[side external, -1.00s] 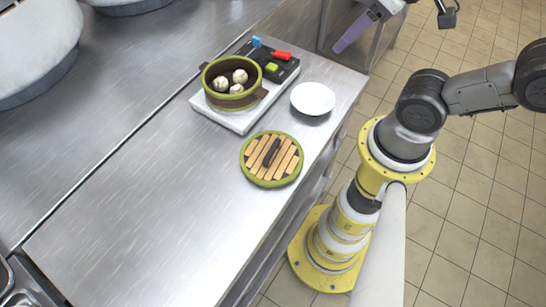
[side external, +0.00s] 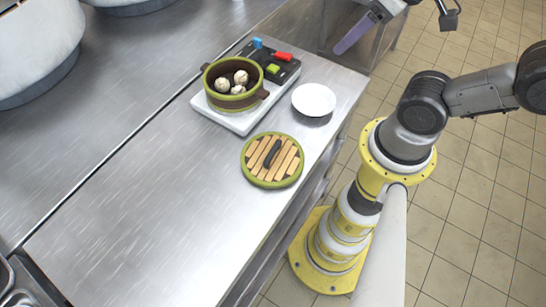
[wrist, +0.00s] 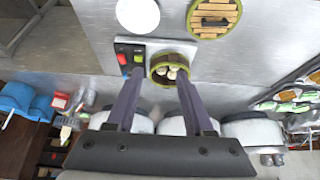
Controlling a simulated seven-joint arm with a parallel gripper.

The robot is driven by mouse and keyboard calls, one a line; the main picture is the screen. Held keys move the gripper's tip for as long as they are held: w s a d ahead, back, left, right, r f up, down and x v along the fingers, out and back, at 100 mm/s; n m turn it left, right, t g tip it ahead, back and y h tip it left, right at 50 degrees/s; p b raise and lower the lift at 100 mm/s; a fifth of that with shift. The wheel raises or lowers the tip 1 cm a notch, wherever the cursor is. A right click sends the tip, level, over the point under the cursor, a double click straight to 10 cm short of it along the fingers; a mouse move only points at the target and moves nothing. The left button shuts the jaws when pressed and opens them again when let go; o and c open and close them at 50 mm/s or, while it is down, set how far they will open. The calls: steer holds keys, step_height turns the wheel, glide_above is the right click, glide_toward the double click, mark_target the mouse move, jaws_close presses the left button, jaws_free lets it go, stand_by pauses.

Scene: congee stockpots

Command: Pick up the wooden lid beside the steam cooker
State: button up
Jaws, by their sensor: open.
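The round wooden lid (side external: 272,160) has light slats, a green rim and a dark handle. It lies flat on the metal counter, in front of the steam cooker (side external: 233,85), and also shows at the top of the wrist view (wrist: 213,16). The cooker is a green-rimmed pot with several white buns inside, on a white base with a dark control panel. My gripper (wrist: 158,90) is open and empty in the wrist view, its two purple fingers apart. In the side view one finger (side external: 354,34) shows at the top, above and right of the counter, away from the lid.
A white plate (side external: 313,100) sits right of the cooker, near the counter's edge. The dark panel (side external: 270,62) carries blue, red and green parts. Large pots (side external: 38,45) stand at the upper left. The counter (side external: 150,215) left of the lid is clear.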

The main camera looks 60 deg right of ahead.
steer(key=m, duration=0.2)
steer(key=m+g, duration=0.6)
steer(key=m, duration=0.8)
glide_above(273, 151)
step_height(273, 151, down, 10)
step_height(273, 151, down, 13)
steer(key=shift+f, duration=0.1)
